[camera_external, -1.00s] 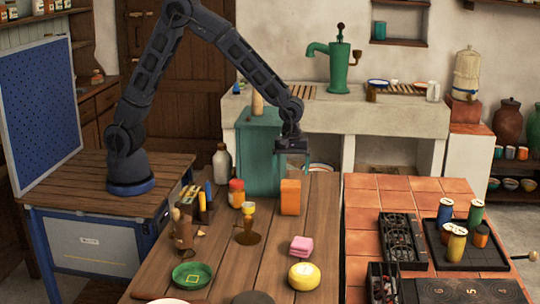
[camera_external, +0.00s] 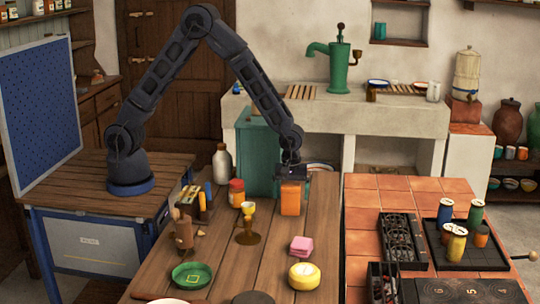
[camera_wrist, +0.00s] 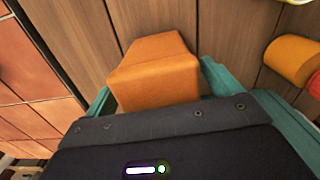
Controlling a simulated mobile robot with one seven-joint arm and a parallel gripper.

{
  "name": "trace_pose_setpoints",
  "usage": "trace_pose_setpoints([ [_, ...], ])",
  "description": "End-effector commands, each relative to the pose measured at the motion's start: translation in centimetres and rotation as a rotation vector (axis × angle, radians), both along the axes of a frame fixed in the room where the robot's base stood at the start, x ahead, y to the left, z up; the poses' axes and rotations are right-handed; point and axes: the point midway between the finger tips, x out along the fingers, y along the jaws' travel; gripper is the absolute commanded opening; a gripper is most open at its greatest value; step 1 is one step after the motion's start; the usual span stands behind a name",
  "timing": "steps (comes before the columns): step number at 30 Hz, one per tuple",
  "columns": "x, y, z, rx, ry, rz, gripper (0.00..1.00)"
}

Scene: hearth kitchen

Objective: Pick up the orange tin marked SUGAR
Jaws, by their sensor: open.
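The orange tin (camera_external: 291,202) stands upright on the wooden table, near its back right part. In the wrist view the orange tin (camera_wrist: 155,72) shows its top and one side; no SUGAR marking can be read in either view. My gripper (camera_external: 291,180) is right above the tin, pointing down. In the wrist view the teal fingers of my gripper (camera_wrist: 158,90) are open, one on each side of the tin. The fingertips are partly hidden by the gripper body, and I cannot tell whether they touch the tin.
An orange jar with a red lid (camera_external: 237,192) and a yellow cup (camera_external: 248,208) stand left of the tin. A pink block (camera_external: 301,245) and a yellow round tin (camera_external: 304,275) lie nearer the front. The tiled counter (camera_external: 365,215) is to the right.

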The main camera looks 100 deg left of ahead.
Motion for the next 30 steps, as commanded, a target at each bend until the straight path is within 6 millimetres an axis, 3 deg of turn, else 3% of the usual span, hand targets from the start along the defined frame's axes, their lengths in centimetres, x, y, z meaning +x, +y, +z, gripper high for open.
trace_pose_setpoints([
  [3,0.01,0.07,-1.23,0.0,0.0,0.0,0.9],
  [10,0.03,0.03,-1.4,0.0,-0.001,0.0,0.9],
  [19,0.03,0.02,-1.37,0.0,-0.002,0.0,0.33],
  [30,0.1,0.01,-0.61,0.0,-0.004,0.0,0.31],
])
